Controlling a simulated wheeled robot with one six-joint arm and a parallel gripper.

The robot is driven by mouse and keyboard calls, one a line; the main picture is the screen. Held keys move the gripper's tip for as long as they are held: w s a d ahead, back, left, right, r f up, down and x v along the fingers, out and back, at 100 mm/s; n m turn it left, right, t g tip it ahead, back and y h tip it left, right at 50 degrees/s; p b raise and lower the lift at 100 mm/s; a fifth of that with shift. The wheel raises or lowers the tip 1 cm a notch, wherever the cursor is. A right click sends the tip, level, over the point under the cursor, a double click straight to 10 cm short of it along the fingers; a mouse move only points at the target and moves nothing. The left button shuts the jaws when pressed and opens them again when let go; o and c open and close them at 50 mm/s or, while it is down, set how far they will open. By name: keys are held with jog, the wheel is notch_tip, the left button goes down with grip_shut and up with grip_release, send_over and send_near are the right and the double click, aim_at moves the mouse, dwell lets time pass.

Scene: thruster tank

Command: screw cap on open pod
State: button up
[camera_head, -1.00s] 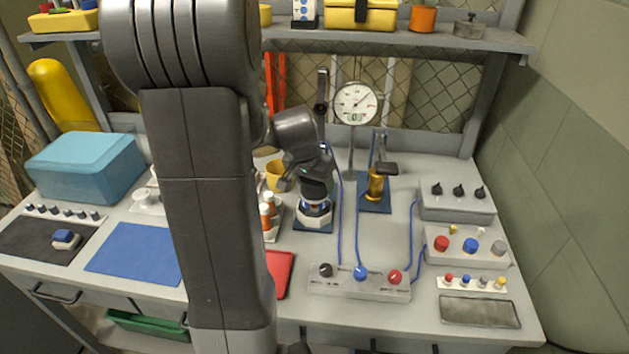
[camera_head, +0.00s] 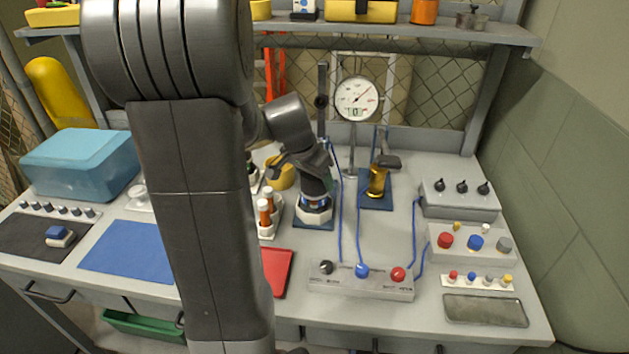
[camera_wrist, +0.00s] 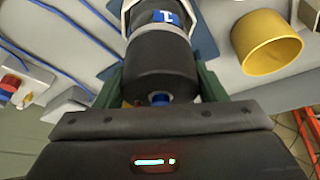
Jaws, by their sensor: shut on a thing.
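In the head view the pod (camera_head: 313,202), with a blue band, stands upright in a white many-sided holder (camera_head: 313,216) on a small blue mat. My gripper (camera_head: 318,182) is directly above it, pointing down. In the wrist view my gripper's green fingers (camera_wrist: 160,85) are shut on a wide black cylinder (camera_wrist: 160,65), which looks like the cap. A small blue knob (camera_wrist: 160,99) shows at its near end. Beyond the cap is the pod's blue-and-white marked body (camera_wrist: 165,17). The cap appears to sit on the pod; the seam and thread are hidden.
A rack with orange-brown bottles (camera_head: 265,213) stands close left of the holder, with a yellow cup (camera_wrist: 267,41) behind. A dial gauge (camera_head: 357,99) and a brass piece on a stand (camera_head: 377,182) are to the right. A knob box (camera_head: 361,280) and blue cables lie in front.

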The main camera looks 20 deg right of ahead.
jog(key=shift+f+m+g+h+b, duration=0.15)
jog(key=shift+m+g+b, duration=0.2)
jog(key=shift+m+b, duration=0.5)
jog(key=shift+m+g+h+b, duration=0.15)
jog(key=shift+m+g+b, duration=0.35)
jog(key=shift+m, duration=0.55)
jog(key=m+g+b, duration=0.1)
jog(key=m, duration=0.4)
jog(key=m+g, duration=0.1)
jog(key=m, duration=0.1)
jog(key=shift+g, duration=0.25)
jog(key=m+g+y, duration=0.1)
jog(key=m, duration=0.3)
jog(key=shift+p, duration=0.3)
jog(key=o, duration=1)
jog(key=shift+r, duration=0.2)
